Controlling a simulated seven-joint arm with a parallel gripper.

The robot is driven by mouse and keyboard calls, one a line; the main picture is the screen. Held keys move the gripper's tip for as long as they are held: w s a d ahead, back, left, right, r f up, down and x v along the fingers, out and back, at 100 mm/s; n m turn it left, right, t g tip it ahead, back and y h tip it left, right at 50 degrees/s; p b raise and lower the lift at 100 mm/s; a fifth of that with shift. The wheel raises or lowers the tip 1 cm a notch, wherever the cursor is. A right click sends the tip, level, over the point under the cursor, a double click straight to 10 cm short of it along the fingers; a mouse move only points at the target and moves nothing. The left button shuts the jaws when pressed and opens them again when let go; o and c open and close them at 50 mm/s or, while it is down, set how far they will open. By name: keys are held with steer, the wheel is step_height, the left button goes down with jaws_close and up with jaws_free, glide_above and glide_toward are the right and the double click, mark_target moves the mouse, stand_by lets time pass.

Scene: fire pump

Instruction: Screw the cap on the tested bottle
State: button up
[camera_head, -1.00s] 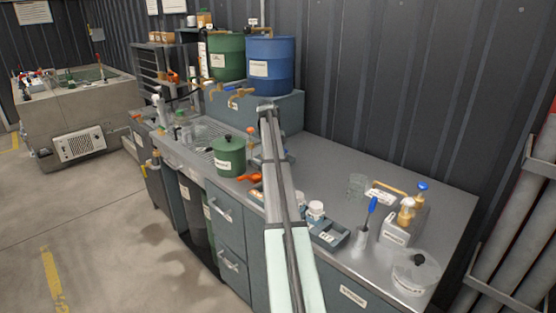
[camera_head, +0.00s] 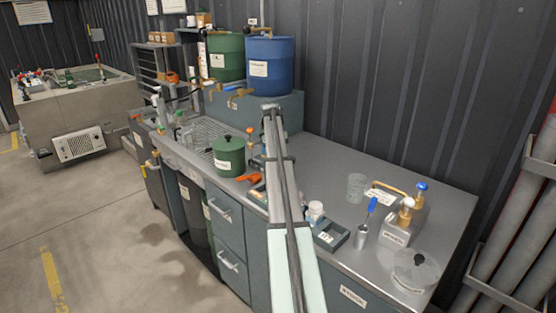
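My arm reaches up the middle of the head view, and my gripper (camera_head: 270,108) is at its far end, in front of the grey block below the blue barrel. The fingers are too small to tell open or shut, and I cannot see anything held. A small white-topped bottle (camera_head: 316,211) stands on the counter just right of my arm, beside a dark tray (camera_head: 330,236). I cannot tell which bottle is the tested one, nor make out a separate loose cap. The arm hides part of the counter.
The steel counter (camera_head: 335,165) is clear behind the small bottle. A green lidded pot (camera_head: 229,157) and an orange tool (camera_head: 249,179) are left of the arm. To the right are a clear glass (camera_head: 356,186), a metal cup (camera_head: 361,238), a valve box (camera_head: 396,232) and a round clear container (camera_head: 416,272).

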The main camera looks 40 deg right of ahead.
steer(key=o, duration=1)
steer(key=shift+o, duration=0.6)
steer(key=o, duration=0.3)
steer(key=shift+o, duration=0.2)
steer(key=shift+r, duration=1.5)
